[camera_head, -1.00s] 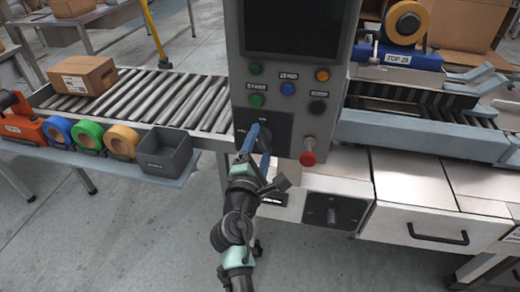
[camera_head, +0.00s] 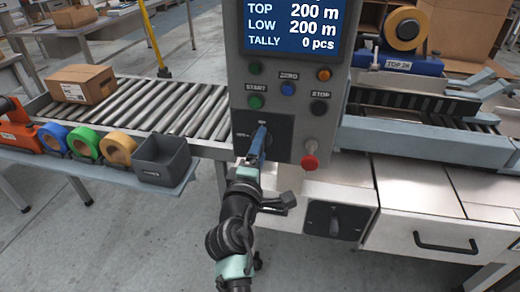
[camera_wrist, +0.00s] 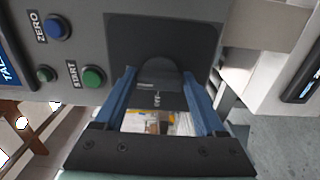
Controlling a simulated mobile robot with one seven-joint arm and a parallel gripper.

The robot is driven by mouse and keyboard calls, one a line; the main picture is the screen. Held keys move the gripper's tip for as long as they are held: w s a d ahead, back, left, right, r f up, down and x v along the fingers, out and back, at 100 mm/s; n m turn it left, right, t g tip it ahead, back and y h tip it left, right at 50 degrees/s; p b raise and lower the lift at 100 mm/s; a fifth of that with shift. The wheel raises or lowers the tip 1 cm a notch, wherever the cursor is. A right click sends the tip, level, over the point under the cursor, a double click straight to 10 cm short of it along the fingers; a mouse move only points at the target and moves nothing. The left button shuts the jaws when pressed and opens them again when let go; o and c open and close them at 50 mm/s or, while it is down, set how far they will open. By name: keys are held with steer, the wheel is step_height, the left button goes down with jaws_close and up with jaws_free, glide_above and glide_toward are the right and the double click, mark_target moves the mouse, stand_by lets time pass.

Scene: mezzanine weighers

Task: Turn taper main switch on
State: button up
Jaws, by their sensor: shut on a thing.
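The taper's grey control panel (camera_head: 240,75) stands in the middle of the head view. The main switch is a dark rotary knob on a black square plate (camera_head: 283,132) low on the panel, with small labels too blurred to read surely. The knob (camera_wrist: 158,74) shows between my blue fingers in the wrist view. In the head view my gripper (camera_head: 259,137) mostly hides it. My gripper is shut on the knob. The panel's screen (camera_head: 291,27) is lit and reads TOP 200 m, LOW 200 m, TALLY 0 pcs.
A red knob (camera_head: 310,161) sticks out just right of the plate. Several buttons, including a green START (camera_head: 255,102) and black STOP (camera_head: 318,108), sit above. Another rotary switch (camera_head: 335,220) is on the cabinet below. A grey bin (camera_head: 163,160) stands left.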

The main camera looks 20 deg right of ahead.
steer(key=o, duration=1.3)
steer(key=v, duration=1.3)
steer(key=shift+p, duration=0.3)
